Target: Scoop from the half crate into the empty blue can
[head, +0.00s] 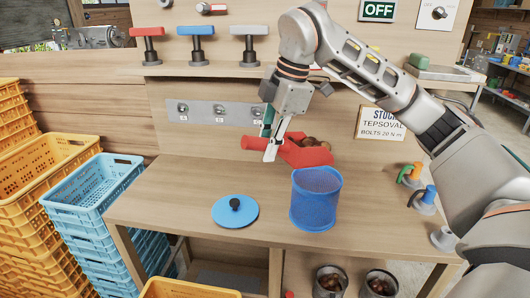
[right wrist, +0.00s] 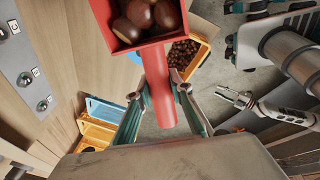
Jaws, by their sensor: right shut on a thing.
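My right gripper (head: 270,150) is shut on the handle of a red scoop (head: 308,154), held above the workbench. Brown chestnuts lie in the scoop's bowl (right wrist: 134,38) in the right wrist view. The open blue can (head: 316,203) stands upright on the bench, just below the scoop's bowl and apart from it; I see no chestnuts in it, though its floor is hidden. An orange crate with chestnuts (right wrist: 207,50) shows below the scoop in the right wrist view. My left gripper (right wrist: 235,98) shows small in that view, empty, its fingers apart.
A blue lid with a black knob (head: 235,214) lies left of the can. Yellow crates (head: 30,160) and light blue crates (head: 85,205) are stacked left of the bench (head: 180,185). Two pots with chestnuts stand on the lower shelf. Colored tools stand at the bench's right end.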

